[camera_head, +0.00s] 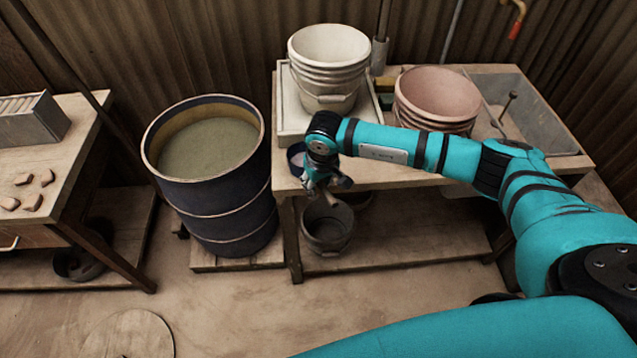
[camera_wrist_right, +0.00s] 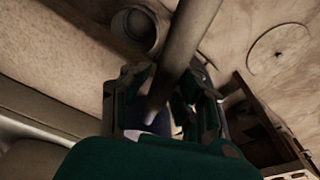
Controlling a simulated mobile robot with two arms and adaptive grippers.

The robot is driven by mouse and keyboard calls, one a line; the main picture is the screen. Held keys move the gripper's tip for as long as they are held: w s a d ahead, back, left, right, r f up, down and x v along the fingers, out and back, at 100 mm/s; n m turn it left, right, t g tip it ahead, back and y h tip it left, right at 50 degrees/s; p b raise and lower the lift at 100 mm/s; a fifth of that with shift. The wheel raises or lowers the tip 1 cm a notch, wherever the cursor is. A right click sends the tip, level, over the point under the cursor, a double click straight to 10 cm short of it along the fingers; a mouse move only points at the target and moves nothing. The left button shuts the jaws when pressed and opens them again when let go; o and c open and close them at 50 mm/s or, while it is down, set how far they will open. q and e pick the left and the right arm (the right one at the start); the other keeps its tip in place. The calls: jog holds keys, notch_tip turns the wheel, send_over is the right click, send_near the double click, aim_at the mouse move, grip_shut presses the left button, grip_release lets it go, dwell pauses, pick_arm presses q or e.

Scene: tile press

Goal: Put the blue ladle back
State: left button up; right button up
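The finger contact is dark and partly hidden. My left gripper is not in view.
A blue drum (camera_head: 222,215) of murky liquid stands left of the bench (camera_head: 400,178). On the bench are a white bucket stack (camera_head: 328,75), a pink bucket stack (camera_head: 437,95) and a grey basin (camera_head: 540,110). A dark bucket (camera_head: 327,232) stands on the lower shelf.

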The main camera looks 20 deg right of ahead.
jog(key=shift+r, duration=0.1)
jog(key=r, duration=0.4)
jog(key=s+r+b, duration=0.1)
jog(key=r, duration=0.3)
jog(key=s+r, duration=0.1)
jog(key=r, duration=0.2)
jog(key=shift+r+b, duration=0.35)
jog(key=shift+r, duration=0.05)
